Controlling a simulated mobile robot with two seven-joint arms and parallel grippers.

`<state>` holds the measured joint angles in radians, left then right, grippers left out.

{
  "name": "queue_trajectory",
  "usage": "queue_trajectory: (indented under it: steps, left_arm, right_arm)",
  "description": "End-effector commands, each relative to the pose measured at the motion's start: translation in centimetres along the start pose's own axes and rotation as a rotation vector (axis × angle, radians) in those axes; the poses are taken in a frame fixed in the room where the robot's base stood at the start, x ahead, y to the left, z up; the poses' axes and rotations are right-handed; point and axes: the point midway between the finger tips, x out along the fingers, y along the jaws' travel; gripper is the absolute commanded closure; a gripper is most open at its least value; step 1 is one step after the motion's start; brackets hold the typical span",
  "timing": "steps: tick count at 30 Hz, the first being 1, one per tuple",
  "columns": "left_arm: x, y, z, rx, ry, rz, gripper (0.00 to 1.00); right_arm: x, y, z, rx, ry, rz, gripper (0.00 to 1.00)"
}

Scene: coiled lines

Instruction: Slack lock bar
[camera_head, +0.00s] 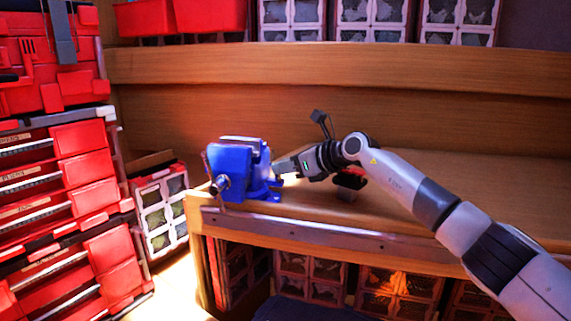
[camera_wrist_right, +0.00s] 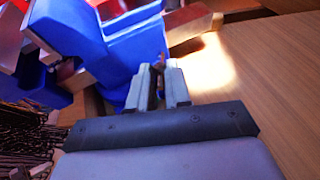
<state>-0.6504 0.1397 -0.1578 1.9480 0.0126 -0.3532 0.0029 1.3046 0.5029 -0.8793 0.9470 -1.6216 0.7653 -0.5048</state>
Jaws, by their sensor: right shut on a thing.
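A blue bench vise (camera_head: 232,160) stands at the left front corner of the wooden bench. In the right wrist view its blue body (camera_wrist_right: 125,45) fills the upper left. My right gripper (camera_head: 284,167) reaches in from the right to the vise's right side, low by its base. In the wrist view the fingers (camera_wrist_right: 161,88) are shut on a small brownish lock bar (camera_wrist_right: 159,64), whose end shows between the fingertips beside the blue base. The rest of the bar is hidden by the fingers, and I cannot make it out in the head view. My left gripper is not in view.
A red and black object (camera_head: 349,181) lies on the bench under my right arm. Red tool drawers (camera_head: 75,185) stand at the left. A wooden ledge (camera_head: 330,68) runs along the back. The bench top (camera_head: 490,185) on the right looks clear.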

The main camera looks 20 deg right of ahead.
Motion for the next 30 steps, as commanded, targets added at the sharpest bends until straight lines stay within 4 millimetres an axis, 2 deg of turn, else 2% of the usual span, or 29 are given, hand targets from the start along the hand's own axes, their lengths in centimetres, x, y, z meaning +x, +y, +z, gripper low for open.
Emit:
queue_trajectory:
  steps: [15,16,17,26,30]
  left_arm:
    - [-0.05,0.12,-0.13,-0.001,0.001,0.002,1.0]
    - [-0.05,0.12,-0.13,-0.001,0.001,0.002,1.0]
    - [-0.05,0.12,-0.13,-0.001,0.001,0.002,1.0]
    - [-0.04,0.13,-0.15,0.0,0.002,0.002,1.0]
    - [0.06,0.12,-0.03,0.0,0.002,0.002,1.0]
  right_arm:
    - [-0.03,-0.03,0.08,-0.008,0.0,0.012,1.0]
    - [-0.03,-0.04,0.08,-0.008,0.0,0.012,0.76]
    - [-0.03,-0.04,0.08,-0.008,0.0,0.012,0.72]
    - [-0.08,-0.05,0.02,-0.007,0.001,0.011,0.72]
    - [-0.72,-0.11,-0.01,-0.008,0.0,0.011,0.72]
